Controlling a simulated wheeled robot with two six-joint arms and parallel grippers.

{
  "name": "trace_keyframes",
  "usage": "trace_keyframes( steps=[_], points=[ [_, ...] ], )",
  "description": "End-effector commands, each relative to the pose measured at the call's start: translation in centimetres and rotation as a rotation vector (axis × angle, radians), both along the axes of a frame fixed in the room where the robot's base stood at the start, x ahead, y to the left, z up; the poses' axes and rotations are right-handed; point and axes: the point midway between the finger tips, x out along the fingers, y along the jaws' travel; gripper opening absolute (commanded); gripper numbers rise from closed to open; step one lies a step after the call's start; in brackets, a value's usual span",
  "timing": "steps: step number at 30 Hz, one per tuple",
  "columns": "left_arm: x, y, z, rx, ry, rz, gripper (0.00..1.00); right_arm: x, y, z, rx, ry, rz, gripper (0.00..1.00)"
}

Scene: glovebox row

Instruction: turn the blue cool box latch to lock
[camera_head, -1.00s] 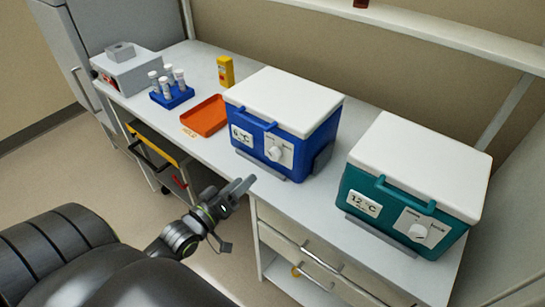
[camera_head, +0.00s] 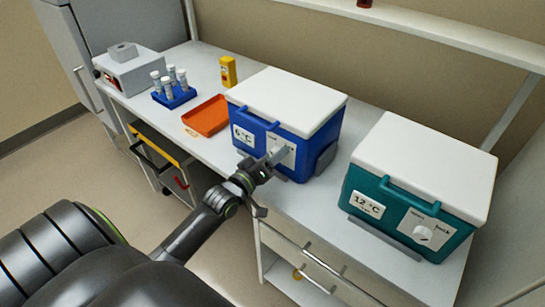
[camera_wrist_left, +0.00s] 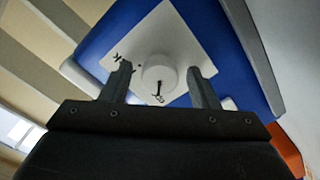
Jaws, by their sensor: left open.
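The blue cool box (camera_head: 318,152) has a white lid and a 6 °C label, and stands on the bench. Its latch is a round white knob (camera_wrist_left: 160,76) on a white plate (camera_wrist_left: 187,45) on the front face. My left gripper (camera_head: 270,160) is at the front of this box and hides most of the knob in the head view. In the left wrist view the two fingers of the left gripper (camera_wrist_left: 162,90) are open, one on each side of the knob. Whether they touch it I cannot tell. My right gripper is not in view.
A teal cool box (camera_head: 415,185) with a 12 °C label and its own knob (camera_head: 422,232) stands to the right. An orange tray (camera_head: 206,116), a blue tube rack (camera_head: 174,97), a yellow bottle (camera_head: 228,71) and a grey device (camera_head: 128,72) stand to the left. Drawers (camera_head: 300,250) are below.

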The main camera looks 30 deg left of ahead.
Motion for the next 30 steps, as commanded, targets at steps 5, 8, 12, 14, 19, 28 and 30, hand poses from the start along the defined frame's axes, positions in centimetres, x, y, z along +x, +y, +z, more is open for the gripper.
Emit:
trace_keyframes(
  steps=[5,8,12,14,19,28,30],
  points=[
    [-0.02,0.0,0.0,0.0,0.0,0.0,0.47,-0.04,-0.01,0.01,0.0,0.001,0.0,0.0],
    [-0.03,0.0,0.0,0.0,0.0,0.0,0.34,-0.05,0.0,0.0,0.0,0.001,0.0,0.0],
    [-0.04,0.01,0.01,0.001,0.0,0.0,0.16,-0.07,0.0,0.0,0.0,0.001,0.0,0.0],
    [-0.04,0.01,0.01,0.001,0.0,0.0,0.11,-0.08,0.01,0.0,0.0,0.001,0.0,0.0],
    [-0.05,0.01,-0.02,0.011,-0.001,0.0,0.11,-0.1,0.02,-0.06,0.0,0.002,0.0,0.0],
    [-0.05,0.01,-0.08,0.133,-0.012,0.0,0.11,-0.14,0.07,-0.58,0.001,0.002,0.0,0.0],
    [-0.05,0.0,-0.08,0.186,-0.017,-0.001,0.11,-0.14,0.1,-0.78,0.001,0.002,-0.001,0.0]
  ],
)
